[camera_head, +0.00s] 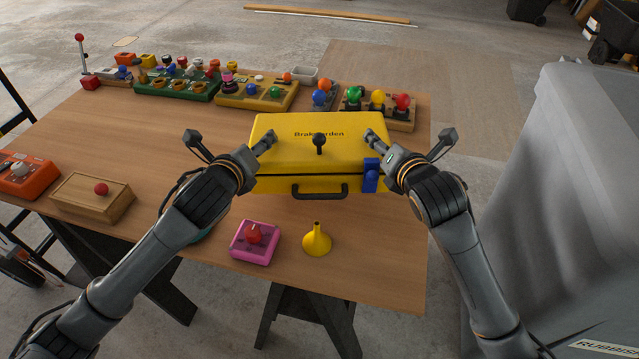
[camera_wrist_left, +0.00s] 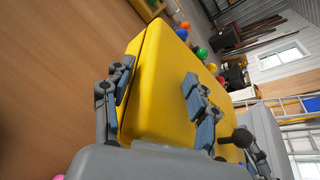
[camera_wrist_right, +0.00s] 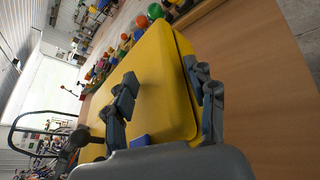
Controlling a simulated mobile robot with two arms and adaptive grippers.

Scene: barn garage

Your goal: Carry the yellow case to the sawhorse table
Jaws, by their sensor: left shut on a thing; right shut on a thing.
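The yellow case (camera_head: 290,155) is closed, with a black handle (camera_head: 320,191) facing me, a black knob on its lid and a blue latch (camera_head: 370,175) at its right front. It is at the sawhorse table (camera_head: 390,255); whether it rests on the top or hangs just above it I cannot tell. My left gripper (camera_head: 266,143) is shut on the case's left side, and the case fills the left wrist view (camera_wrist_left: 165,90). My right gripper (camera_head: 374,140) is shut on its right side, with the case between the fingers in the right wrist view (camera_wrist_right: 160,85).
Toy boards with coloured knobs (camera_head: 180,82) line the table's back edge. A wooden box (camera_head: 90,197) and an orange box (camera_head: 25,175) stand at left. A pink box (camera_head: 254,243) and a yellow funnel (camera_head: 317,240) stand in front of the case. A large grey bin (camera_head: 560,190) is at right.

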